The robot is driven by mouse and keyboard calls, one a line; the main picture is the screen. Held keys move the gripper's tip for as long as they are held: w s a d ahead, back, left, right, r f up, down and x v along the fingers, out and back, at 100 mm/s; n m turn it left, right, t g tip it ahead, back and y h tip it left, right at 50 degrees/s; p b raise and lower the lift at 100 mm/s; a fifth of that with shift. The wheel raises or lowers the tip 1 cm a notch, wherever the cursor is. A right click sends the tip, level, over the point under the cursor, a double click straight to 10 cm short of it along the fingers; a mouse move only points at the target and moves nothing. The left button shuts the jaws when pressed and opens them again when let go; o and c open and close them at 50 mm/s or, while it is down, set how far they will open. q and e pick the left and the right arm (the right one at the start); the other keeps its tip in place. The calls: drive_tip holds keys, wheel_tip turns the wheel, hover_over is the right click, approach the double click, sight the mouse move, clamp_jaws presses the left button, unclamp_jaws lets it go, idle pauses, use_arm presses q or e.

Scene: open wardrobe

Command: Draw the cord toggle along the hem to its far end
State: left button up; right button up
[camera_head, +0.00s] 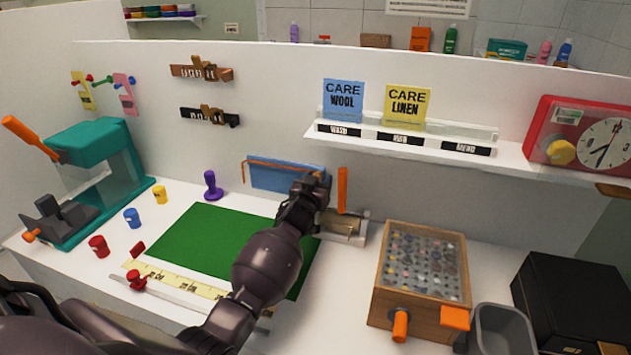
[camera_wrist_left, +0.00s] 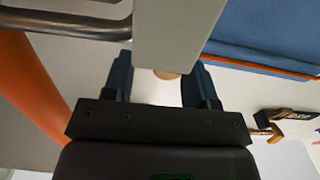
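A blue fabric hem panel (camera_head: 284,174) with a thin orange cord (camera_head: 275,164) stands against the back wall. Its blue cloth (camera_wrist_left: 270,35) and orange edge line (camera_wrist_left: 265,67) show at the right of the left wrist view. My left gripper (camera_head: 318,181) is at the panel's right end. In the wrist view its two dark fingers (camera_wrist_left: 160,78) are apart, with a grey block (camera_wrist_left: 178,35) at and beyond their tips. A small tan round piece (camera_wrist_left: 167,74) shows between them. I cannot pick out the toggle for certain. My right gripper is not in view.
An upright orange bar (camera_head: 342,190) and a metal fixture (camera_head: 345,226) stand close right of the gripper. A green mat (camera_head: 205,235) lies in front of the panel. A wooden box (camera_head: 425,268) stands right, a purple stamp (camera_head: 212,186) left. A shelf (camera_head: 410,152) overhangs at right.

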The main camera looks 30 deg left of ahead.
use_arm(q)
drive_tip(key=shift+a, duration=0.15)
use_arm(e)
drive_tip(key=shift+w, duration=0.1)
use_arm(q)
drive_tip(key=shift+s, duration=0.1)
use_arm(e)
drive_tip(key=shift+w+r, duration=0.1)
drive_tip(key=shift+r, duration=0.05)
use_arm(q)
drive_tip(key=v, duration=0.7)
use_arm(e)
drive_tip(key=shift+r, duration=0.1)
use_arm(q)
drive_tip(key=shift+s, duration=0.15)
